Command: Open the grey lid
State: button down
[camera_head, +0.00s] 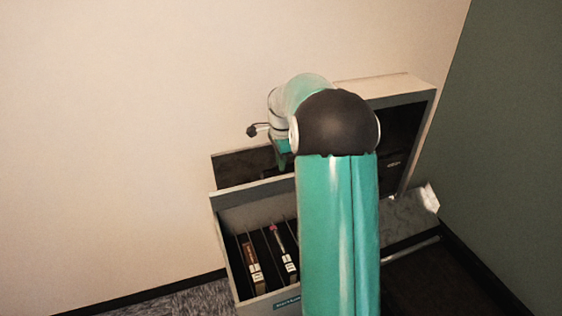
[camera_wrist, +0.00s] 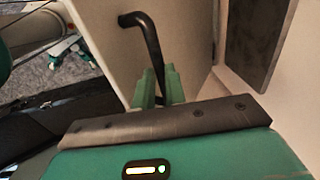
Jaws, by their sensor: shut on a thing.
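In the wrist view, a pale grey panel (camera_wrist: 108,42), which looks like the lid, carries a bent black bar handle (camera_wrist: 148,42). My gripper (camera_wrist: 158,87) has its two green fingers closed around the lower part of this handle. I cannot clearly tell in that view how far the lid stands open.
The grey sorter (camera_head: 226,243) has an open front bin with dividers and a few labelled items (camera_head: 253,262). A taller grey frame (camera_head: 418,96) with a dark opening stands at right. A pale wall (camera_head: 120,120) is behind, a dark green wall (camera_head: 510,150) at right.

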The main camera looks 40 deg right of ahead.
jog(key=w+d+r, duration=0.2)
jog(key=w+r, duration=0.1)
jog(key=w, duration=0.4)
jog(key=shift+w+r, duration=0.15)
jog(key=shift+w, duration=0.05)
jog(key=c, duration=1.5)
grip_release()
jog(key=shift+o, duration=0.2)
jog(key=shift+r, duration=0.1)
